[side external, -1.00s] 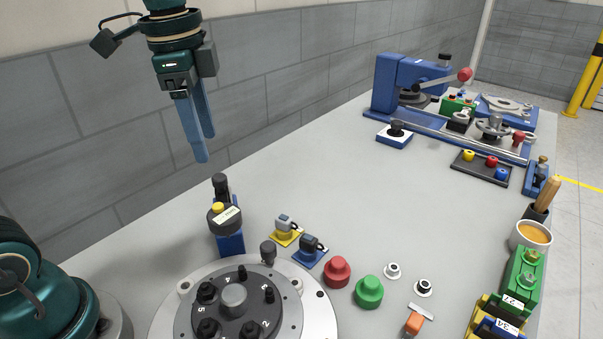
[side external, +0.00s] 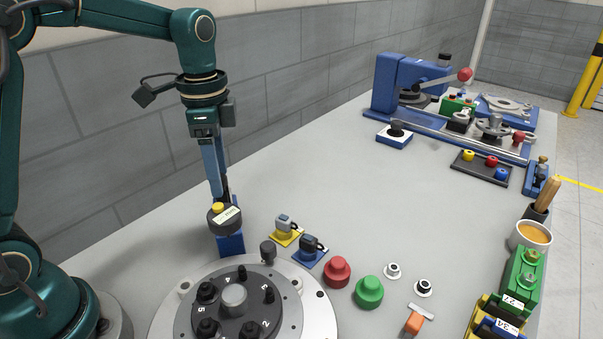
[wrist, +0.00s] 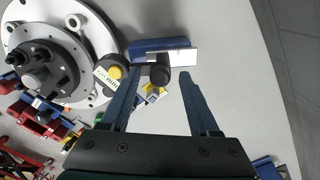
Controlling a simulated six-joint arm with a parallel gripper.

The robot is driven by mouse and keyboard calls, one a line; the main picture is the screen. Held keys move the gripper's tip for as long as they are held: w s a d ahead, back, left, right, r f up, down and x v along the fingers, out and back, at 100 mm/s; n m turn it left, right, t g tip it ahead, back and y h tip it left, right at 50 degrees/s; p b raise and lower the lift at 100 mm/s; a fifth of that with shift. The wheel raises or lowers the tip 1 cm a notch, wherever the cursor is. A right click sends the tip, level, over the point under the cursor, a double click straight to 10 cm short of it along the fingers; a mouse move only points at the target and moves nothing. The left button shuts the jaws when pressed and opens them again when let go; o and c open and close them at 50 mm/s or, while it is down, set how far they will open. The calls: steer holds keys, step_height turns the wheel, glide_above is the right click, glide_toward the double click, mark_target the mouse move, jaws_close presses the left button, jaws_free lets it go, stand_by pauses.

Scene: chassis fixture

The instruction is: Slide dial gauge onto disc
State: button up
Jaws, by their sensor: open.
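The dial gauge (side external: 224,217) is a dark round body with a yellow button and a white label, mounted on a blue block (side external: 231,243). In the wrist view the gauge (wrist: 108,72) lies left of the fingers. A black knob (wrist: 160,74) stands by the block, between the fingertips as seen from above. The disc (side external: 255,304), dark with numbered black pegs around a grey hub, sits on a pale round plate at the bottom. My gripper (side external: 222,192) points down, open, just above and behind the gauge; its fingers (wrist: 160,85) hold nothing visible. In the side view the gauge hides the knob partly.
Small yellow (side external: 286,232) and blue (side external: 310,251) fixtures stand right of the gauge. Red (side external: 337,271) and green (side external: 369,291) knobs stand beside the plate. A blue press (side external: 395,85) is at the back. The middle of the table is clear.

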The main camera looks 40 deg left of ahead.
jaws_close()
stand_by(1.4)
